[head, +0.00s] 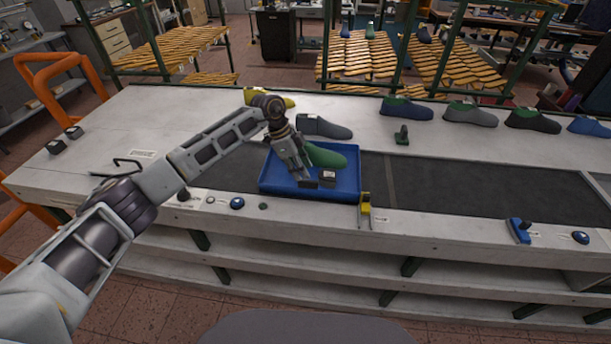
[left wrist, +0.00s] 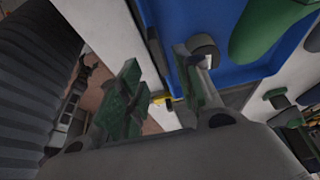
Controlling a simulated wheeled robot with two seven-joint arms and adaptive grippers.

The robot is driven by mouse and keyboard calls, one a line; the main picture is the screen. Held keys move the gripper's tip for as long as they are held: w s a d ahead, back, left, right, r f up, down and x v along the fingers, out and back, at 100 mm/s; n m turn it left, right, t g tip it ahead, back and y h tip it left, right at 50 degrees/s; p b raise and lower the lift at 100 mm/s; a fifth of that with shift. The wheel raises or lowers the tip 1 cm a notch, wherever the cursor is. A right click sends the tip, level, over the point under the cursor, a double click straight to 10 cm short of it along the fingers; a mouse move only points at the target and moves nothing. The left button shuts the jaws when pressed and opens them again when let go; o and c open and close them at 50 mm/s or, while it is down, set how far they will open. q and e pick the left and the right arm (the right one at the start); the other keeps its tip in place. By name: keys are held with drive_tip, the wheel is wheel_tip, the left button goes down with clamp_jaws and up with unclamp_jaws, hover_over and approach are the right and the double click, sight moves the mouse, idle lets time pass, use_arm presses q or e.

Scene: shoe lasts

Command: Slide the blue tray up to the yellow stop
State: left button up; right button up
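The blue tray (head: 275,186) lies on the dark belt of the bench and holds a green shoe last (head: 326,155) and a small dark block (head: 328,178). The yellow stop (head: 366,210) stands at the bench's front edge, by the tray's front right corner. Any gap between them is too small to tell. My left gripper (head: 308,181) points down at the tray's front side. My right gripper is not in view.
A blue clamp-like tool (head: 519,230) sits on the front edge. The dark belt (head: 450,185) right of the tray is clear.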

use_arm(q)
drive_tip(key=shift+v, duration=2.85)
drive_tip(key=shift+d, duration=0.15)
